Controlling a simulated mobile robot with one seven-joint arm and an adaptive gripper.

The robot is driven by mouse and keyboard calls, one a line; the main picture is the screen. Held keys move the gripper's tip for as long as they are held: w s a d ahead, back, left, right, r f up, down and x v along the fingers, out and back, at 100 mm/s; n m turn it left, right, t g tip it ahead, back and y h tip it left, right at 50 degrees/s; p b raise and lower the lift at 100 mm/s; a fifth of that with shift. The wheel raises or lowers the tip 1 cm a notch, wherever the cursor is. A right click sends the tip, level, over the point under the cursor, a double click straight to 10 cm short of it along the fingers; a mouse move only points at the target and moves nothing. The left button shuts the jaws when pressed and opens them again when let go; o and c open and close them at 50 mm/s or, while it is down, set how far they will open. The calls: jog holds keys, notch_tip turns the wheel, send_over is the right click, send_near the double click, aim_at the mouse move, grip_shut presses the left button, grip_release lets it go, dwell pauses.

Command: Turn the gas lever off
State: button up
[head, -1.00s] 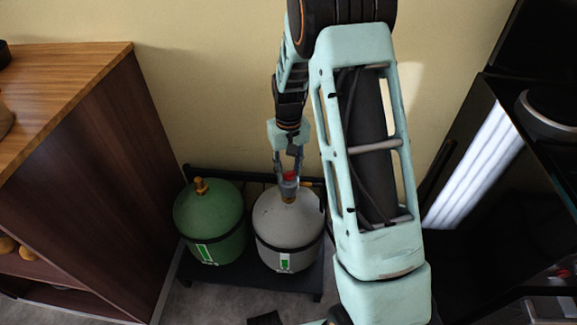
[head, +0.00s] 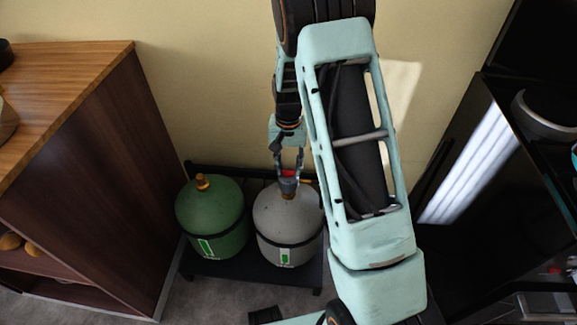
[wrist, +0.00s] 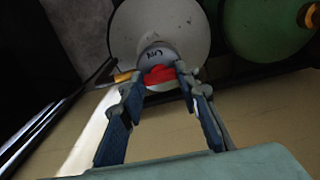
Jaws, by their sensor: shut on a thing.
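The gas lever is a small red piece (wrist: 160,74) on a grey regulator (wrist: 155,55) marked "ON" in the wrist view. The regulator sits on top of the light grey gas cylinder (head: 285,218), which stands upright in the head view. My gripper (head: 288,174) reaches down from above onto the regulator. In the wrist view its two fingers (wrist: 155,80) are on either side of the red lever, shut on it. The fingers partly cover the lever's ends.
A green cylinder (head: 212,222) stands just left of the grey one, on the same dark rack (head: 215,272). A brown wooden cabinet (head: 105,185) is at the left. A black glossy unit (head: 490,170) is at the right. The yellowish wall (head: 215,100) is close behind.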

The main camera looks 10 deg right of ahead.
aim_at(289, 170)
jog(key=o, duration=1.2)
jog(key=shift+c, duration=0.2)
jog(key=shift+r, duration=0.1)
notch_tip(289, 170, up, 12)
